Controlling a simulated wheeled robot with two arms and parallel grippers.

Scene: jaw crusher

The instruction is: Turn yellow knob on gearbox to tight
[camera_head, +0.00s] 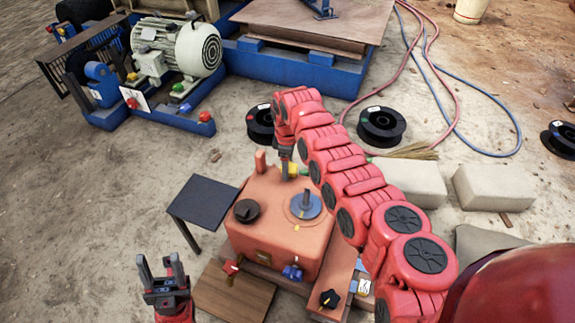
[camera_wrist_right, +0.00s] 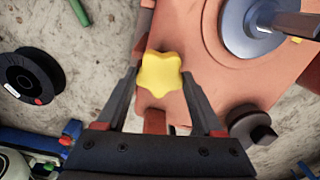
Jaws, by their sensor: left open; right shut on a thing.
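The gearbox (camera_head: 262,235) is an orange-red box on the ground in the middle of the head view; its top also shows in the right wrist view (camera_wrist_right: 212,75). The yellow knob (camera_wrist_right: 160,75) is star-shaped and sits at the gearbox's edge. My right gripper (camera_wrist_right: 160,55) has its two fingers on either side of the knob and is shut on it. In the head view my right gripper (camera_head: 287,153) reaches down at the gearbox's far side, and the knob is mostly hidden there. My left gripper (camera_head: 160,263) is open and empty, left of the gearbox.
A black cap (camera_head: 246,211) and a blue-grey disc with a post (camera_head: 306,206) are on the gearbox top. A dark small table (camera_head: 203,202) stands left of it. Concrete blocks (camera_head: 495,187) lie right. Black spools (camera_head: 381,127) and a motor (camera_head: 185,48) are behind.

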